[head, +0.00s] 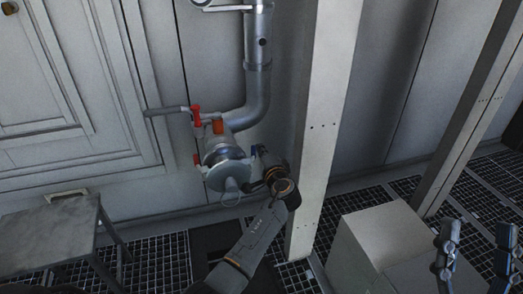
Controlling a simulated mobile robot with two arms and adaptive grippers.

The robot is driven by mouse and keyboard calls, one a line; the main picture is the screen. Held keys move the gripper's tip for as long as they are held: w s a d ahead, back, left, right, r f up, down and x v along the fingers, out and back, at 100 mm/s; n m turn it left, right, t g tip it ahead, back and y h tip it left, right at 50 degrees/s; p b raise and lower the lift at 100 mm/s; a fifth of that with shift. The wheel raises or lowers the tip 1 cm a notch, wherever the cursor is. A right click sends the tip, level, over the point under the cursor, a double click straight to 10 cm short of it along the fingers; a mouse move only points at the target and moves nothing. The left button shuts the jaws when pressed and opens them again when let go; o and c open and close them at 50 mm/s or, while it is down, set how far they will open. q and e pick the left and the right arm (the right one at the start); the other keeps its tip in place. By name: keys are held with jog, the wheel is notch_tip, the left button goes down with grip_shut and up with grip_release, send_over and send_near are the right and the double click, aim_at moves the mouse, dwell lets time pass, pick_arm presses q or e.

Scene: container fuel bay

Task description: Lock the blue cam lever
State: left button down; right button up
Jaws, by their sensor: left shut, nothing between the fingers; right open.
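The blue cam lever (253,151) shows as a small blue piece at the right side of the grey pipe coupling (222,160). My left gripper (250,187) is shut and empty, beside the lower right of the coupling and just below the blue lever. I cannot tell whether it touches either. My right gripper (476,245) is open and empty at the lower right, well away from the coupling.
Red handles (197,116) stick out on the coupling's left and top. A grey pipe (258,85) rises behind it. A pale post (327,120) stands close to its right. A metal stool (50,235) is at lower left, and a pale box (385,250) at lower right.

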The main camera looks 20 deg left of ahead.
dwell(0.4)
pick_arm(q)
jog(key=v, duration=1.2)
